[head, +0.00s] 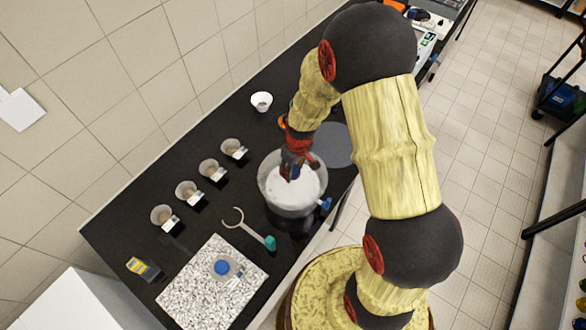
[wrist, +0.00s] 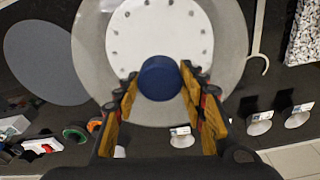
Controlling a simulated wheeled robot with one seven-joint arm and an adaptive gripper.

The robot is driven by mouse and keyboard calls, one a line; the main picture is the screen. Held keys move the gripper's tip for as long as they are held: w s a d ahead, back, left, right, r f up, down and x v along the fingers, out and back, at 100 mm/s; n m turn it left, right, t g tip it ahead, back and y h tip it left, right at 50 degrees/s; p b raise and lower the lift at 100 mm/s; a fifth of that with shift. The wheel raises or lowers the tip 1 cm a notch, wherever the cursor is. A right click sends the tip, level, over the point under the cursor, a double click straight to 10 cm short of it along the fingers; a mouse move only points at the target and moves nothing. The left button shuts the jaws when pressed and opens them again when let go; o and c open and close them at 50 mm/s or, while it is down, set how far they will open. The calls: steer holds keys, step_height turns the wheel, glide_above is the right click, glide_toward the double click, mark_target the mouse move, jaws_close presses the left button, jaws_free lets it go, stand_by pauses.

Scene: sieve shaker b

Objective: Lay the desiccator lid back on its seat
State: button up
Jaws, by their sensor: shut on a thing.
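The desiccator (head: 276,200) is a round translucent bowl with a blue tap (head: 325,203) on its side, standing on the black bench. Its white perforated plate (wrist: 160,28) shows inside it. My gripper (head: 291,172) is over the bowl, pointing down. In the wrist view my gripper (wrist: 160,80) has its fingers on either side of a round blue knob (wrist: 160,78) and is shut on it. The knob appears to belong to the clear lid, whose rim is hard to make out. I cannot tell whether the lid touches the bowl's seat.
A flat grey disc (head: 334,145) lies just behind the bowl and is bare. Several small cups (head: 209,169) with labels stand along the wall side. A hooked tool (head: 248,227) and a speckled slab (head: 205,285) lie in front. A white bowl (head: 262,101) is farther back.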

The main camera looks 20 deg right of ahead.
steer(key=o, duration=1.5)
steer(key=shift+o, duration=0.6)
steer(key=shift+r, duration=0.1)
steer(key=shift+r+p, duration=1.9)
steer(key=shift+r, duration=1.6)
